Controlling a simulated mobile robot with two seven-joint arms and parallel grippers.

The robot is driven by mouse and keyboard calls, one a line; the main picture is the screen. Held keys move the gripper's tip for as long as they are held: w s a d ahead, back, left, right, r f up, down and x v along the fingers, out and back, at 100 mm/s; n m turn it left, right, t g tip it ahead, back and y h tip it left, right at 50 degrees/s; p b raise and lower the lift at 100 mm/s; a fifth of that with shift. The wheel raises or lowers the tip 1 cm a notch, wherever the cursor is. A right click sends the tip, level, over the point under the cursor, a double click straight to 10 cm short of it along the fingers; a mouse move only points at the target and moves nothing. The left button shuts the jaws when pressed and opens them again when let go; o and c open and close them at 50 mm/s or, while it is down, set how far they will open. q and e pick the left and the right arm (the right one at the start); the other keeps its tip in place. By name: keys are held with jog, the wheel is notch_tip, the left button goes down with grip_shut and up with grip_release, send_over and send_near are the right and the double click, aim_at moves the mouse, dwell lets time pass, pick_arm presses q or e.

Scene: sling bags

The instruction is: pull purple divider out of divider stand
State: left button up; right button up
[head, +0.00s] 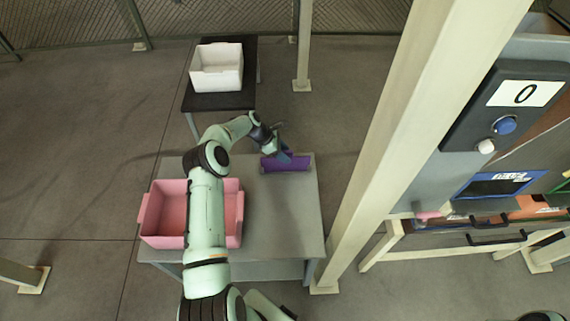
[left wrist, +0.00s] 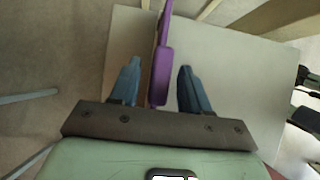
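The purple divider (head: 292,167) is on the grey table near its far right corner, low and wide. In the left wrist view the purple divider (left wrist: 163,75) shows nearly edge-on, as a narrow upright strip. My left gripper (head: 283,153) is at the divider from above and partly covers it. In the left wrist view my left gripper (left wrist: 159,66) has its blue fingers apart, one each side of the divider, with a visible gap on both sides. I cannot clearly tell a separate divider stand from the divider.
A pink bin (head: 150,222) stands on the left of the grey table (head: 285,225), under my left arm. A white bin (head: 217,80) is on a dark table (head: 218,101) behind. A cream post (head: 400,150) rises right of the table. The table's right front is clear.

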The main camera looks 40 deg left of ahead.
pick_arm(q)
grip_shut()
jog(key=shift+r+p, duration=0.45)
jog(key=shift+r, duration=2)
jog(key=shift+r+p, duration=0.35)
jog(key=shift+r, duration=1.2)
pick_arm(e)
jog(key=shift+w+r, duration=1)
jog(key=shift+w, duration=0.2)
pick_arm(q)
jog(key=shift+r, duration=0.1)
jog(key=shift+w+r, duration=0.1)
jog(key=shift+r, duration=0.75)
notch_tip(320, 180, up, 2)
jog(key=shift+r, duration=0.1)
pick_arm(e)
jog(key=shift+w+r, duration=0.25)
jog(key=shift+w, duration=0.05)
